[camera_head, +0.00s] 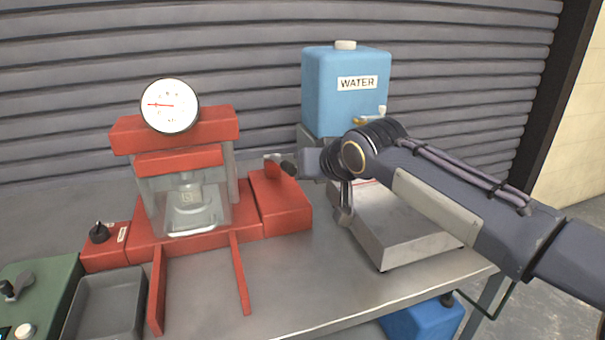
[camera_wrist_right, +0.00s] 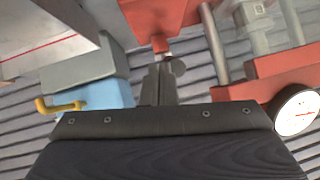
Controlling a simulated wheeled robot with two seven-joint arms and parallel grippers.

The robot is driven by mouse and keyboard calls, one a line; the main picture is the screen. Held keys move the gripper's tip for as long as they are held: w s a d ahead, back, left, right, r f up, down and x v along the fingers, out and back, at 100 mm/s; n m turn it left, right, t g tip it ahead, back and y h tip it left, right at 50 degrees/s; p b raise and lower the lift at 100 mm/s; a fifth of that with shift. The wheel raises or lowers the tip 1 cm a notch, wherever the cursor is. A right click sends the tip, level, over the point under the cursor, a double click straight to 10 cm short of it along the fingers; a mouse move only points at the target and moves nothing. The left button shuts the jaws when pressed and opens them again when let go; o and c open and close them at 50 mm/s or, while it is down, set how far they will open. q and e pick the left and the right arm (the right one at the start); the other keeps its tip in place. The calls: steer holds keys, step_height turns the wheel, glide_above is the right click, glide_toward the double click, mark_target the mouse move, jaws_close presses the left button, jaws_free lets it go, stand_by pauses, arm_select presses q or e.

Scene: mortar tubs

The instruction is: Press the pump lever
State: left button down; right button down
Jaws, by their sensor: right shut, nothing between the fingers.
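The red hydraulic press stands on the metal table in the head view, and its red pump box (camera_head: 281,203) is at its right side. A small red lever part (camera_head: 273,160) rises above the box. My right gripper (camera_head: 289,169) is shut and empty, right beside this part. Much of the lever is hidden by the gripper. My left gripper is not in view.
A white pressure gauge (camera_head: 170,105) tops the press. A blue water tank (camera_head: 346,90) stands behind my right arm, and a grey metal box (camera_head: 400,235) lies below it. A grey tray (camera_head: 106,304) and green unit (camera_head: 38,290) are at the left. The table's front middle is clear.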

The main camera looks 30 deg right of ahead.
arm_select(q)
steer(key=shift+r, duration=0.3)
arm_select(e)
steer(key=v, duration=0.6)
steer(key=shift+r, duration=0.3)
arm_select(q)
steer(key=shift+p, duration=0.3)
arm_select(e)
steer(key=shift+w, duration=0.1)
stand_by(0.4)
